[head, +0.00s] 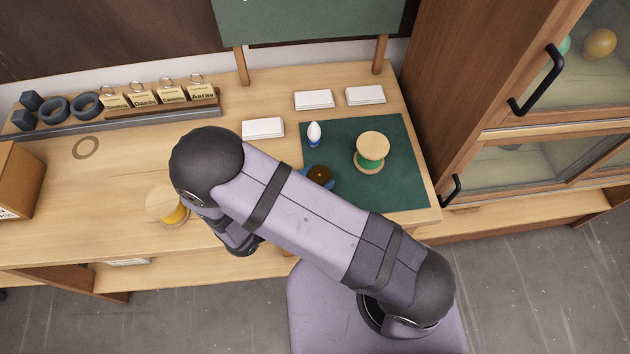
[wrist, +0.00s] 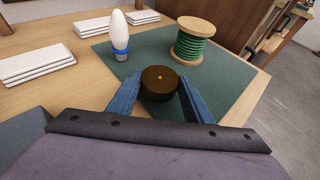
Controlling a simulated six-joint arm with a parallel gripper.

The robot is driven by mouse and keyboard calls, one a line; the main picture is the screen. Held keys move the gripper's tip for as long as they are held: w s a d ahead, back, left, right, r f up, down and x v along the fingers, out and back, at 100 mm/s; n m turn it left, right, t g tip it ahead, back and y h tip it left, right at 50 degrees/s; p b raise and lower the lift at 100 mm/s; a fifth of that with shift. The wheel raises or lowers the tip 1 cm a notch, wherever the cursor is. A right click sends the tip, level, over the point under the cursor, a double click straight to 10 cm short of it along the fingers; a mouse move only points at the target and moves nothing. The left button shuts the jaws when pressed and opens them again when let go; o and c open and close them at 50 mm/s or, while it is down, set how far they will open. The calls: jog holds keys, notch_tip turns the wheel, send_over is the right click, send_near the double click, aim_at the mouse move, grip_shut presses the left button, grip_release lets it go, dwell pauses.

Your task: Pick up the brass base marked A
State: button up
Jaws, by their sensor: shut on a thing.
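A dark brown, brassy round piece (wrist: 159,82) with a small orange spot on top sits between the two blue fingers of my gripper (wrist: 160,92) in the wrist view. The fingers are shut on its sides. In the head view the same brass base (head: 319,174) shows just past my arm, at the left part of the green mat (head: 400,190). I cannot read a mark A on it. I cannot tell whether it touches the mat or is slightly above it.
A white bulb with a blue collar (head: 314,134) and a green wire spool (head: 371,152) stand close by on the mat. White boxes (head: 263,128) lie behind. A yellow spool (head: 166,204) stands left. A cabinet (head: 450,90) borders the right.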

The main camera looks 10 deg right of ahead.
aim_at(315, 181)
jog(key=shift+r+b, duration=0.65)
jog(key=shift+r, duration=3.6)
